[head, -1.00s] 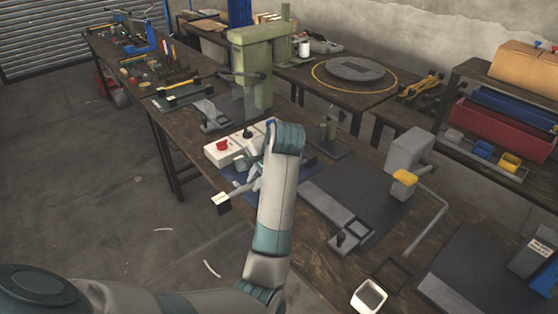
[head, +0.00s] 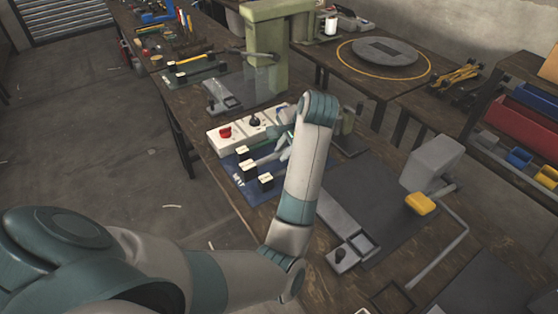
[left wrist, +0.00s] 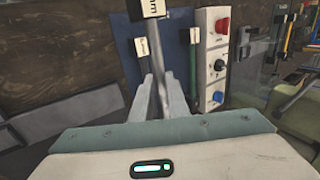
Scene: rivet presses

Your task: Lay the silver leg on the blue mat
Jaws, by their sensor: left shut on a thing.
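The silver leg (head: 263,160) is a thin grey rod with a dark end block bearing a pale label. My left gripper (head: 284,149) is shut on it, over the blue mat (head: 256,197). In the left wrist view, the leg (left wrist: 163,65) stands up between the fingertips of the gripper (left wrist: 160,92); its dark block is cut off at the top edge. The blue mat (left wrist: 124,62) lies behind it. I cannot tell whether the leg touches the mat. My forearm hides the mat's right part. My right gripper is not in view.
Other labelled dark blocks (head: 266,181) sit on the mat. A white control box (head: 225,136) with a red button borders it. A green press (head: 265,65) stands behind. A grey press with a yellow handle (head: 420,203) stands to the right on a dark mat.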

